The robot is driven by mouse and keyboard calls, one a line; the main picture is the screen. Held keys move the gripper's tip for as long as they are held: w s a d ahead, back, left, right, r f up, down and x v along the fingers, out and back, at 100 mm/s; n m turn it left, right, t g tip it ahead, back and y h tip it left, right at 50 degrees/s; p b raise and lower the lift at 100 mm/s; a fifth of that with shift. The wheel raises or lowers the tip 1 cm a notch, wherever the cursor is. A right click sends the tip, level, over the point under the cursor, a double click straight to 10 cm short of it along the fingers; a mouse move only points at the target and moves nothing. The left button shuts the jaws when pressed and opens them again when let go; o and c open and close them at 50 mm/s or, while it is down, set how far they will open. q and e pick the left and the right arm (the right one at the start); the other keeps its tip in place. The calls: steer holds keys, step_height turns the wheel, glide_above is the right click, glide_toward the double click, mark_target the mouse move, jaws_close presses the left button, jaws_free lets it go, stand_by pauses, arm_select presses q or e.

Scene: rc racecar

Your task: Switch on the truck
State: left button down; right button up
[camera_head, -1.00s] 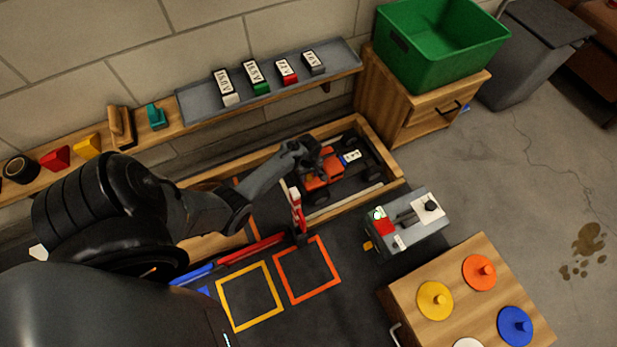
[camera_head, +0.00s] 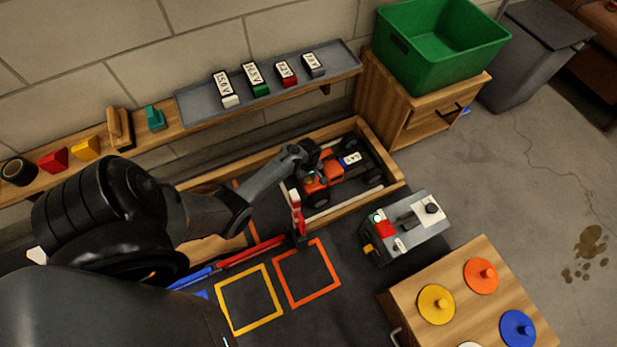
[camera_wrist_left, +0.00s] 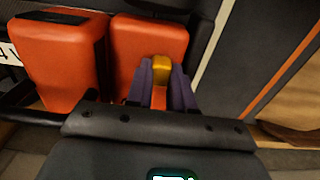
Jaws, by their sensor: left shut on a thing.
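The orange truck (camera_head: 334,170) with black wheels sits in the wooden-framed bay along the wall. Its orange body also fills the upper left of the left wrist view (camera_wrist_left: 62,65). My left gripper (camera_head: 311,170) reaches down to the truck's left end. In the left wrist view its purple fingertips (camera_wrist_left: 160,84) are shut on a small yellow-topped orange part (camera_wrist_left: 161,68) right beside the orange body. This may be the truck's switch; its on or off position cannot be told. My right gripper is not in view.
A red-and-white post (camera_head: 298,214) stands close to my left gripper. A grey box with red and green parts (camera_head: 405,228) is right of the bay. A shelf (camera_head: 200,98) with labelled packs runs above. Dark mat with yellow and orange squares lies in front.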

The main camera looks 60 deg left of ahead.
arm_select(q)
steer(key=w, duration=0.2)
steer(key=shift+w+d, duration=0.1)
steer(key=shift+w, duration=0.35)
steer(key=c, duration=1)
jaws_free()
steer(key=shift+o, duration=0.2)
